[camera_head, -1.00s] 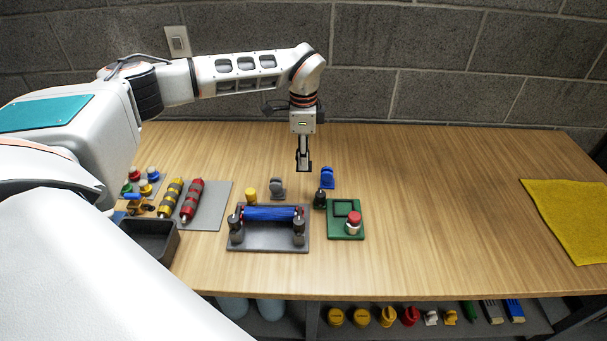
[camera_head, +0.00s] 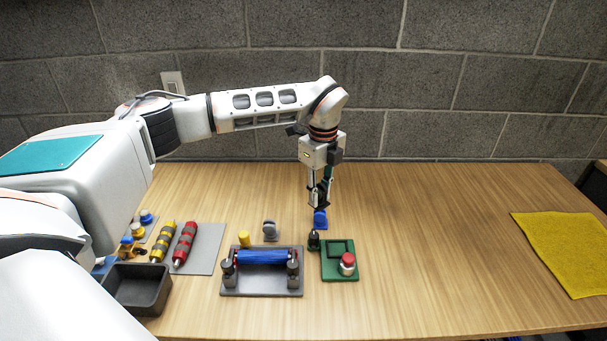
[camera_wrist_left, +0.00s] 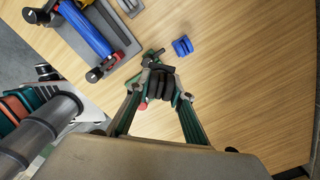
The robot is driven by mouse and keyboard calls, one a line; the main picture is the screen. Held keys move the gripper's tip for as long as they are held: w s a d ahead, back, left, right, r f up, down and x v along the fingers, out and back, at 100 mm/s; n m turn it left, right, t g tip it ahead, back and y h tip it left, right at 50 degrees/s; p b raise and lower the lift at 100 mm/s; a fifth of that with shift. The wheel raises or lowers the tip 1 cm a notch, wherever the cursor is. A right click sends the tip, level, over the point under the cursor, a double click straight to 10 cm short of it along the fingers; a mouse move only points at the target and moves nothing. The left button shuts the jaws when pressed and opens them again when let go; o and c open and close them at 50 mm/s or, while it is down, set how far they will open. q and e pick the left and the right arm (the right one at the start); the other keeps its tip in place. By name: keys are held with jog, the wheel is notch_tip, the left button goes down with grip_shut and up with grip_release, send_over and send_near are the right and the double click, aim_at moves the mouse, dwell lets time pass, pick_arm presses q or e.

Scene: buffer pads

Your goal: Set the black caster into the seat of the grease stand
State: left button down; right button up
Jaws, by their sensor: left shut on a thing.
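My left gripper (camera_head: 319,203) is shut on the black caster (camera_wrist_left: 160,84) and holds it above the back of the table. The caster also shows dark between the fingers in the head view (camera_head: 322,190). The grease stand (camera_head: 329,272) is a green plate with a square raised-rim seat (camera_head: 340,249), which looks empty. A red-topped white pot (camera_head: 347,264) and a small black post (camera_head: 314,241) are on the stand. The gripper is behind and above the stand in the head view. In the left wrist view, the gripper and caster hide most of the stand. My right gripper is out of view.
A blue caster (camera_head: 320,220) stands just behind the stand, below my gripper. A grey caster (camera_head: 269,230) and a grey roller fixture (camera_head: 262,285) with a blue roller are to the left. A dark bin (camera_head: 138,290) is farther left. The table is clear toward the yellow cloth (camera_head: 565,250).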

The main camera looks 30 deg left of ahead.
pick_arm(q)
jog(key=d+f+m, duration=0.2)
jog(key=m, duration=0.1)
jog(key=d+f+m, duration=0.2)
jog(key=f+m, duration=0.1)
jog(key=s+d+f+m, duration=0.1)
jog(key=d+f+m, duration=0.1)
jog(key=d, duration=0.1)
jog(key=shift+f+m+b, duration=0.3)
jog(key=shift+m+b, duration=0.1)
jog(key=shift+f+b, duration=0.4)
jog(key=shift+f, duration=0.05)
jog(key=shift+f+b, duration=0.4)
jog(key=shift+f, duration=0.75)
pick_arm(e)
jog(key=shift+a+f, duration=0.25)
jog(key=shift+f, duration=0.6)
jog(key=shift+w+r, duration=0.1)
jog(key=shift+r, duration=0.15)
pick_arm(q)
jog(key=shift+w+f+b, duration=0.1)
jog(key=shift+f+b, duration=0.3)
jog(key=shift+f, duration=0.7)
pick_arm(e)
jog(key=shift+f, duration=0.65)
